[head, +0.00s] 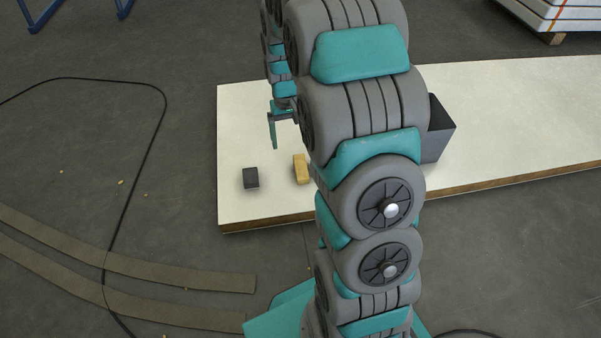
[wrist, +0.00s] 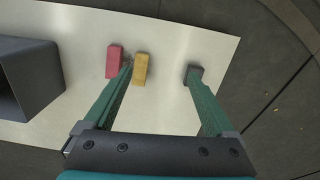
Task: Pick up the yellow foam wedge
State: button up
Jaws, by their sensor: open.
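The yellow foam wedge (head: 300,168) lies on the pale board, beside my arm in the head view. In the wrist view the wedge (wrist: 140,70) shows between my fingers, close to the left fingertip. My gripper (wrist: 160,72) is open and empty, its fingers spread wide. In the head view my gripper (head: 274,131) is partly hidden by my arm, with one teal finger visible, behind the wedge in the picture. I cannot tell exactly how high the fingertips are above the board.
A red block (wrist: 115,61) lies just left of the wedge. A dark block (head: 250,178) lies left of the wedge in the head view; in the wrist view it (wrist: 197,72) is at the right fingertip. A dark grey open box (wrist: 42,75) stands on the pale board (head: 510,130).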

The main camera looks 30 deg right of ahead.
jog(key=m+b, duration=0.1)
jog(key=b, duration=0.3)
send_over(301, 165)
jog(key=shift+t, duration=0.3)
jog(key=f, duration=1.9)
jog(key=shift+w+a+f, duration=0.15)
jog(key=shift+w+f, duration=0.1)
jog(key=shift+f, duration=0.15)
jog(key=shift+s+f+b, duration=0.15)
jog(key=shift+f+b, duration=0.05)
jog(key=shift+f, duration=1.7)
jog(key=shift+s+f+b, duration=0.1)
jog(key=shift+f+b, duration=0.05)
jog(key=shift+f, duration=1.75)
jog(key=shift+c, duration=0.3)
jog(key=c, duration=1.4)
